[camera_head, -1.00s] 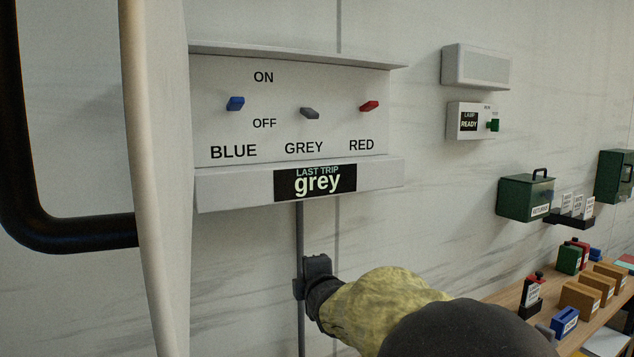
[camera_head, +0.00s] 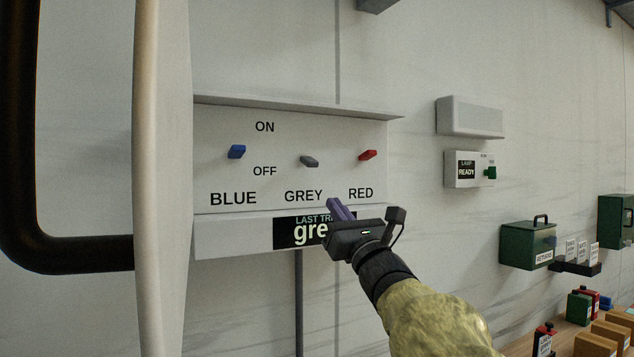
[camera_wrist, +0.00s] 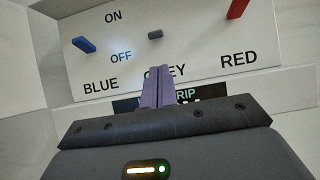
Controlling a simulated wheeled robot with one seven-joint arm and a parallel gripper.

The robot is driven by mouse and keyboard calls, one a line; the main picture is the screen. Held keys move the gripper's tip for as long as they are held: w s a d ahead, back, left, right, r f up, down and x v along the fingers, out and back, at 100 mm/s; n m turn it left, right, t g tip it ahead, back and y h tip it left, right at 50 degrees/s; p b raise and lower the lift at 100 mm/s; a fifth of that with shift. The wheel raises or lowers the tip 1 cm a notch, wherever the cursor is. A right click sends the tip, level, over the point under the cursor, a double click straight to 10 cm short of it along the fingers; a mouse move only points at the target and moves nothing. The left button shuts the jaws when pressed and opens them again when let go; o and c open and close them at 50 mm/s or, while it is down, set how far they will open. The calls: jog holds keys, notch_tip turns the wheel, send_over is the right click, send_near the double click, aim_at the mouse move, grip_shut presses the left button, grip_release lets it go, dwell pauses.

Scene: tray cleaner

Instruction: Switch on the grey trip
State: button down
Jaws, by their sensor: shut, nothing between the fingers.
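The grey trip switch (camera_head: 309,161) is a small lever on the white panel (camera_head: 340,185), above the GREY label. It sits lower than the blue switch (camera_head: 236,152) and the red switch (camera_head: 367,155). It also shows in the wrist view (camera_wrist: 155,35), beyond my fingers. My gripper (camera_head: 337,208) is shut and empty, below and slightly right of the grey switch, apart from it. Its purple fingers point up toward the panel and show in the wrist view (camera_wrist: 158,86). The gripper covers part of the "LAST TRIP grey" display (camera_head: 300,232).
A ledge (camera_head: 225,238) juts out below the panel, and a thin hood (camera_head: 300,108) runs above it. A large pale upright edge with a black bar stands close at left.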

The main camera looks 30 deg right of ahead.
aim_at(309, 161)
jog(key=shift+r, duration=0.1)
jog(key=p+x, duration=0.6)
jog(key=x, duration=0.4)
jog(key=shift+p, duration=0.3)
jog(key=shift+a, duration=0.15)
